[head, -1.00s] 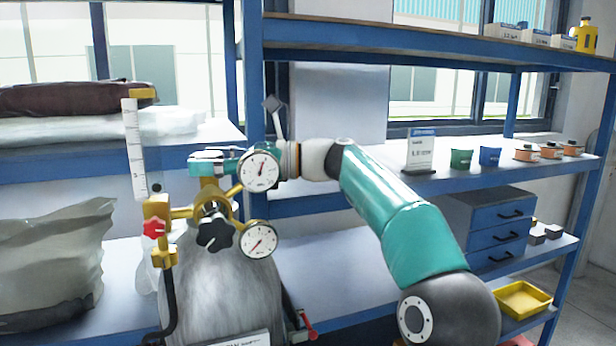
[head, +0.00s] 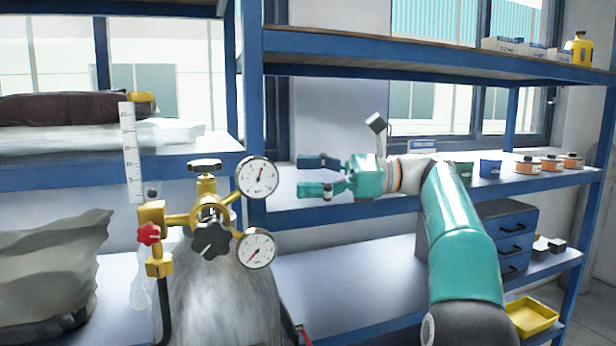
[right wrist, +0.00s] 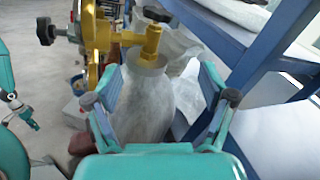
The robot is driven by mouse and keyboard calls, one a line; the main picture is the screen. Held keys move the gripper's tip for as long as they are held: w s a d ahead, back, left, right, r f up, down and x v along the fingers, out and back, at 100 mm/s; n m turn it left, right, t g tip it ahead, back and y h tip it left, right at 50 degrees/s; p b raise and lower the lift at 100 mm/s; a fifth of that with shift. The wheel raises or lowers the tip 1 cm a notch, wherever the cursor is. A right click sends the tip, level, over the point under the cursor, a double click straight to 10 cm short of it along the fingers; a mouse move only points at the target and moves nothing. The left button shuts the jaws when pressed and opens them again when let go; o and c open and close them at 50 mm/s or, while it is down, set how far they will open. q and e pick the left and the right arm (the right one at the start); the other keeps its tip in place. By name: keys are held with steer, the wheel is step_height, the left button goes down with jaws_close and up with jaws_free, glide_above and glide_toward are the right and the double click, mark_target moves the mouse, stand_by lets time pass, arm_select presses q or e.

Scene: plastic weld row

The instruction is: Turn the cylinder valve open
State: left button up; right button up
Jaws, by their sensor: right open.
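The grey gas cylinder (head: 220,300) stands upright in front of the shelves. Its brass valve carries a dark handwheel (head: 204,166) on top, in plain sight. A brass regulator with two white gauges (head: 257,177), a black knob (head: 212,240) and a red knob (head: 149,233) is attached. My right gripper (head: 312,176) is open and empty, to the right of the handwheel and apart from it. In the right wrist view the open fingers (right wrist: 160,98) frame the cylinder (right wrist: 150,120), with the handwheel (right wrist: 157,14) beyond them at the top. My left gripper is not in the head view.
A blue shelf (head: 400,40) runs behind, with a post (head: 252,100) near the gauges. Small tins (head: 528,164) and a blue drawer unit (head: 515,225) are to the right. A grey sack (head: 50,265) lies at the left. A white ruler-like strip (head: 131,150) stands left of the valve.

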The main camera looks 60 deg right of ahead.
steer(key=n, duration=1)
steer(key=r+n, duration=0.1)
steer(key=n, duration=1.8)
steer(key=shift+s+a+r+n+b, duration=0.2)
steer(key=shift+s+a+n+b, duration=0.1)
steer(key=shift+n+b, duration=0.1)
